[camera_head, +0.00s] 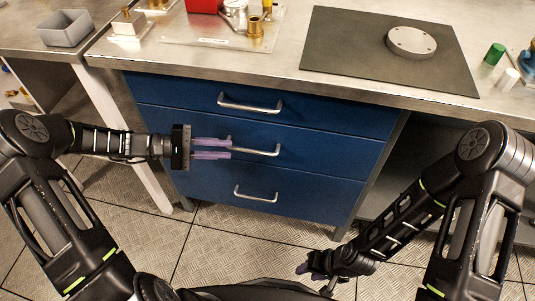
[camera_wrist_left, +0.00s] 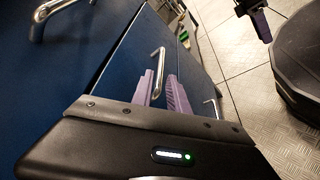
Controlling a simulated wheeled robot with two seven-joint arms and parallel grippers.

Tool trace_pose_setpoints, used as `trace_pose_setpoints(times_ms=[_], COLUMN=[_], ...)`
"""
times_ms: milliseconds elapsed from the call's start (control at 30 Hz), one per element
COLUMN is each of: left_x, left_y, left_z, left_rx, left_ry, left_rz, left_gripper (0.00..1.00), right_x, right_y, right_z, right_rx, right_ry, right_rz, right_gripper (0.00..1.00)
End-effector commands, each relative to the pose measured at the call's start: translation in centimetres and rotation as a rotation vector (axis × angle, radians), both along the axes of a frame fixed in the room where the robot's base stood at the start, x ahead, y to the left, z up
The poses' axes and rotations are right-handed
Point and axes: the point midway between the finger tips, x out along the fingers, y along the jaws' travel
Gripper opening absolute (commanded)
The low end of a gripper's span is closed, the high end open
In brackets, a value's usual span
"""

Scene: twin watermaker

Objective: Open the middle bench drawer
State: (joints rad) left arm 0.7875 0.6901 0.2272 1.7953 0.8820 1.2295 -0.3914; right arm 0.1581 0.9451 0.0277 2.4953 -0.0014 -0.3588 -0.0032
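The blue middle bench drawer (camera_head: 325,150) is shut, its front flush with the drawers above and below. Its silver bar handle (camera_head: 258,151) runs across the front. My left gripper (camera_head: 231,148) is at the handle's left end, its two purple fingers apart. In the left wrist view the handle (camera_wrist_left: 159,72) shows between and beyond the fingertips (camera_wrist_left: 160,80); contact cannot be told. My right gripper (camera_head: 305,268) is low over the floor, away from the drawers, its finger gap unclear.
The top drawer (camera_head: 320,112) and bottom drawer (camera_head: 315,190) have similar handles. Above is the steel bench top (camera_head: 285,70) with a dark mat (camera_head: 345,45), a round metal disc (camera_head: 411,42) and small parts. The tiled floor (camera_head: 225,245) before the drawers is clear.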

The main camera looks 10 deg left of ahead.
Motion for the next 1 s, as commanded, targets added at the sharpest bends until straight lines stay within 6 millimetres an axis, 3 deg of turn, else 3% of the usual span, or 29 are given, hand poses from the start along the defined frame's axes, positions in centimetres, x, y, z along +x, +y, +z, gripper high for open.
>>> trace_pose_setpoints(times_ms=[567,1000], left_x=[0.0,1.4], left_y=[-0.4,-6.0], left_z=[-0.2,-1.5], left_rx=[0.001,0.002], left_ry=[0.004,0.005], left_rz=[-0.003,-0.004], left_gripper=[0.20,0.20], right_x=[-0.1,-0.1], right_y=[0.0,0.0], right_z=[0.0,-0.5], right_rx=[0.000,0.000], right_ry=[0.002,0.001], right_rz=[0.000,-0.001], right_gripper=[0.36,0.36])
